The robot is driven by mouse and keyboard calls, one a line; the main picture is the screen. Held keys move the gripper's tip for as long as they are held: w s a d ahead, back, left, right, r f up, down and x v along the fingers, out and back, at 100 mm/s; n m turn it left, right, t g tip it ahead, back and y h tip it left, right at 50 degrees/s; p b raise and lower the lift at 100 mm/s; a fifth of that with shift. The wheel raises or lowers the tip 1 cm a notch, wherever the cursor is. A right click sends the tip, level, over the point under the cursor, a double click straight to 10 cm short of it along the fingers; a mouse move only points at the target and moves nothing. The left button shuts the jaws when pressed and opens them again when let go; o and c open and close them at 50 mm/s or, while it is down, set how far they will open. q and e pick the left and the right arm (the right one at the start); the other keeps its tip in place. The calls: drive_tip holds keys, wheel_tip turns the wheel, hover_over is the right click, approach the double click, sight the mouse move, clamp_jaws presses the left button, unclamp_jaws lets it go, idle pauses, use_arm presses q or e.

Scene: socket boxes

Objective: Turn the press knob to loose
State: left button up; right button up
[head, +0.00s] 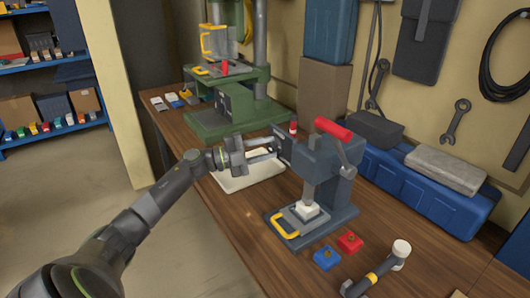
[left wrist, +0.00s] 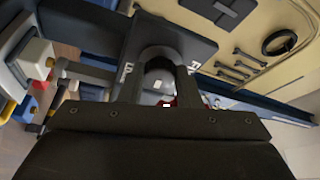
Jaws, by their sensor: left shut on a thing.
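The dark blue-grey press (head: 322,158) stands on the wooden bench, with a red-gripped lever (head: 333,129) on top. My left gripper (head: 274,148) reaches in from the left to a dark plate on the press's side. In the left wrist view, the round dark press knob (left wrist: 160,72) sits between the two fingers of my left gripper (left wrist: 160,88), which are shut on it. A small pale mark shows on the knob, and white letters stand on the plate on both sides. The fingers partly hide the knob. My right gripper is not in view.
A white block (head: 307,210) sits under the press ram, beside a yellow handle (head: 285,226). A blue box (head: 327,258), a red box (head: 350,241) and a mallet (head: 380,274) lie in front. A green press (head: 232,110) stands behind. A blue toolbox (head: 415,195) lines the wall.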

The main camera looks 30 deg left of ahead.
use_arm(q)
drive_tip(key=m+g, duration=0.1)
drive_tip(key=m, duration=0.2)
drive_tip(key=shift+m+y, duration=0.3)
drive_tip(key=shift+m, duration=0.1)
drive_tip(key=shift+r+m+g+y+b, duration=0.1)
drive_tip(key=shift+m+g+y+b, duration=0.35)
drive_tip(key=shift+m, duration=1.05)
drive_tip(key=o, duration=1)
drive_tip(key=shift+c, duration=0.2)
